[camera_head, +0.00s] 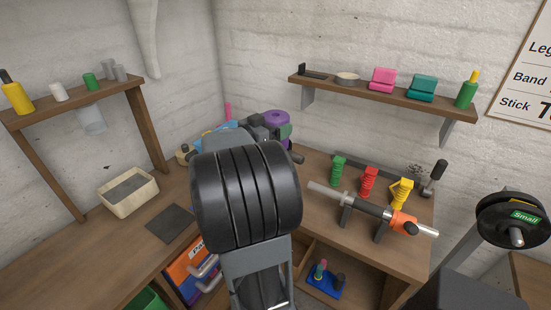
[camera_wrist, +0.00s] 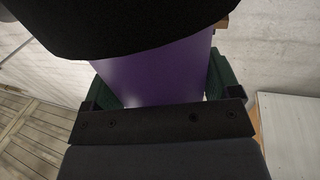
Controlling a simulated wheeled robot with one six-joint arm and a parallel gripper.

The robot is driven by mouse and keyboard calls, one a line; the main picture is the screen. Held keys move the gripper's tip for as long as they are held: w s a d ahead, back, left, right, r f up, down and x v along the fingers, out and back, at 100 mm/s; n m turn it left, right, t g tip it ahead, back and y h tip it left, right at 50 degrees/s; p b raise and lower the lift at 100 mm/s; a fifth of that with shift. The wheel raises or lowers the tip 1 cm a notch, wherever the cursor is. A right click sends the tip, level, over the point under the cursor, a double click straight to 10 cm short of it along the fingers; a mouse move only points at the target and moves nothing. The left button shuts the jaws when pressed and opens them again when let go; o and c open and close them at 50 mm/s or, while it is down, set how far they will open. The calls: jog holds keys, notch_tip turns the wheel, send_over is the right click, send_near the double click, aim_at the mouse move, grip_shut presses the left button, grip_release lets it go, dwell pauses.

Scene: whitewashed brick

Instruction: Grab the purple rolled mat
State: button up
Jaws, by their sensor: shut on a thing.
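The purple rolled mat (camera_head: 277,117) shows at the back of the bench corner in the head view, partly hidden behind my arm. In the wrist view the purple mat (camera_wrist: 155,72) fills the space between the green finger pads. My gripper (camera_wrist: 160,84) is shut on it, with one pad on each side. In the head view only a part of my gripper (camera_head: 285,131) shows, beside the roll. A dark part of my own arm hides the top of the wrist view. Whether the mat touches the bench is hidden.
A wall shelf (camera_head: 380,95) with pink and teal blocks hangs behind, to the right. A bar with an orange clamp (camera_head: 403,222) and coloured springs (camera_head: 368,181) stand on the right bench. A cream tray (camera_head: 128,193) sits left. Blue and pink items (camera_head: 228,111) lie near the mat.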

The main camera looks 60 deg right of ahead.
jog(key=c, duration=0.5)
jog(key=shift+r, duration=0.15)
